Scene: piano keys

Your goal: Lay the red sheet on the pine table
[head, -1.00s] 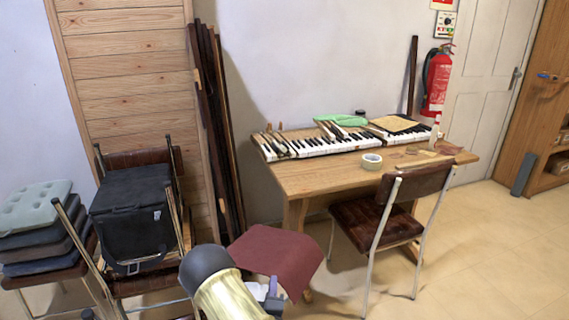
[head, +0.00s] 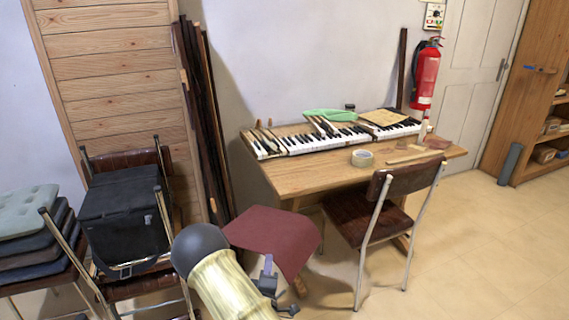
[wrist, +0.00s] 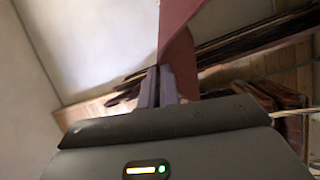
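The red sheet (head: 274,238) hangs from my gripper (head: 268,282), low in front of the pine table (head: 292,182) and left of the chair there. It sags at its edges and is apart from the tabletop. In the wrist view, my gripper's fingers (wrist: 158,86) are together on an edge of the red sheet (wrist: 177,50). The pine table stands against the wall. Its front left part is bare wood.
A piano keyboard (head: 320,139) lies along the table's back, with a green cloth (head: 330,115) behind it. A tape roll (head: 362,158) sits near the front edge. A chair (head: 375,215) stands at the front right. Stacked chairs with a black bag (head: 124,220) stand left.

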